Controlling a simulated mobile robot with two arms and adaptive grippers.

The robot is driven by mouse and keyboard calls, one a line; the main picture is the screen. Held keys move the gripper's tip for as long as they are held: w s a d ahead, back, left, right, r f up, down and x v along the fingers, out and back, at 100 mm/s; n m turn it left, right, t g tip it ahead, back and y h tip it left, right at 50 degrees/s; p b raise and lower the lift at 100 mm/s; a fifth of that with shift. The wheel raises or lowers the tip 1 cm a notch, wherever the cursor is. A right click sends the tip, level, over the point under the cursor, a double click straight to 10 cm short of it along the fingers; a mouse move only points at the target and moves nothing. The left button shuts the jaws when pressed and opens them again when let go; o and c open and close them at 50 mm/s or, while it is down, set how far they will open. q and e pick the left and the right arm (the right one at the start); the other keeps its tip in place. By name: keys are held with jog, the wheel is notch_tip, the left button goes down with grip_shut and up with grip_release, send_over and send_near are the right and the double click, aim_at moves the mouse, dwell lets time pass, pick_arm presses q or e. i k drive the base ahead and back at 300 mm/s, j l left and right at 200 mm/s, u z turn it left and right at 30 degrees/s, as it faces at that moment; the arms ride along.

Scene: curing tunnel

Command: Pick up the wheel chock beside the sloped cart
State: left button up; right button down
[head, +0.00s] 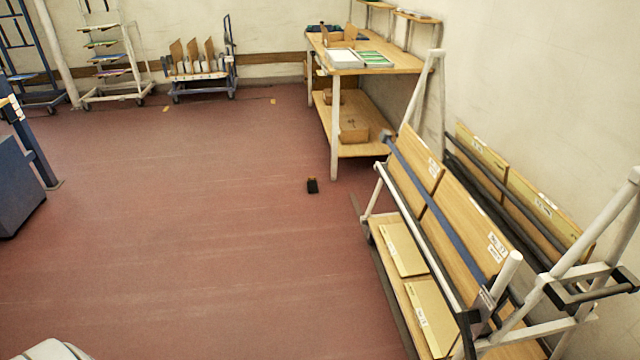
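Neither of my grippers shows in the head view.
A cart with upright boards (200,75) and a white rack (115,90) stand along the far wall. A blue-grey machine (15,185) is at left. The middle floor is clear.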

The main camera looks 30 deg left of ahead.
aim_at(311, 185)
jog(key=i+j, duration=0.35)
jog(key=i+j+z, duration=0.1)
jog(key=i+j, duration=0.2)
jog(key=j, duration=0.25)
jog(key=i+j, duration=0.3)
jog(key=j, duration=0.2)
